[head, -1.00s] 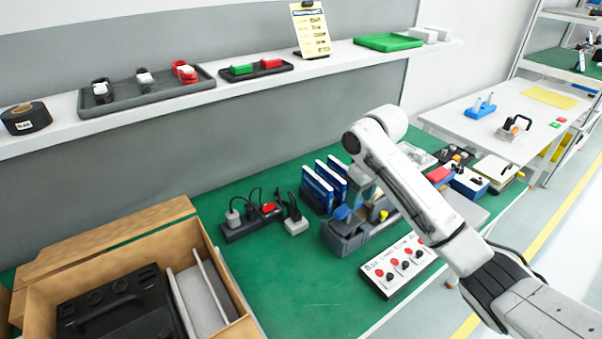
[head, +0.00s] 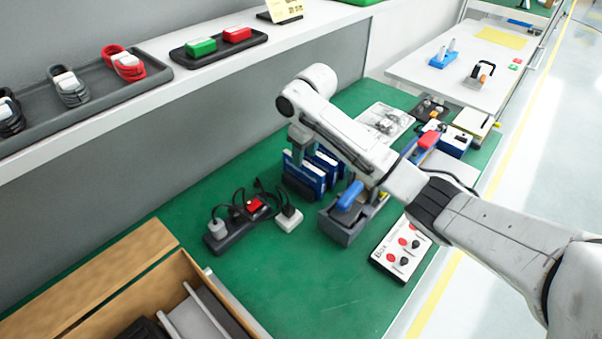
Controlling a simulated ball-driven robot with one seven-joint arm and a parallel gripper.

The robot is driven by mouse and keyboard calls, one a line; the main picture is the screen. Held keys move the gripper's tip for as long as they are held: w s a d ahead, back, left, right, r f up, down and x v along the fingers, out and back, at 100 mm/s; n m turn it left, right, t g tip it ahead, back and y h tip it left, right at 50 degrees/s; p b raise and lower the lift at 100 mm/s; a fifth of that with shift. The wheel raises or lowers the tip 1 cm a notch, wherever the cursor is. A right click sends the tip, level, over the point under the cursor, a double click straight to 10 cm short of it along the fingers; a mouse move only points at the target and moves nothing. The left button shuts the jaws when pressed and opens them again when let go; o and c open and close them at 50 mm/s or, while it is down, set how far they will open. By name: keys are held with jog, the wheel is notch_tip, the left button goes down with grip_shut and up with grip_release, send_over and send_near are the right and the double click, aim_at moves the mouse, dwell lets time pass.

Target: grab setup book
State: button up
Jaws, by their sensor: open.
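Several blue-and-white books (head: 305,177) stand upright in a row on the green bench, in the middle of the head view. No readable title shows which one is the setup book. My gripper (head: 299,152) points down just above the left end of the row. It is open, and nothing shows held in it. Its fingertips are small and partly hidden, so I cannot tell whether they touch a book. My arm covers part of the space behind and right of the books.
A grey holder with a blue-handled tool (head: 349,196) stands close in front of the books. A power strip (head: 230,236) with plugs and cables lies to the left. A white button panel (head: 402,247) is at the right, a cardboard box (head: 95,285) at lower left.

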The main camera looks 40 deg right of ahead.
aim_at(303, 167)
jog(key=shift+w+f, duration=0.25)
jog(key=shift+f, duration=1.35)
jog(key=shift+w+f, duration=0.2)
jog(key=shift+f, duration=1.35)
grip_shut()
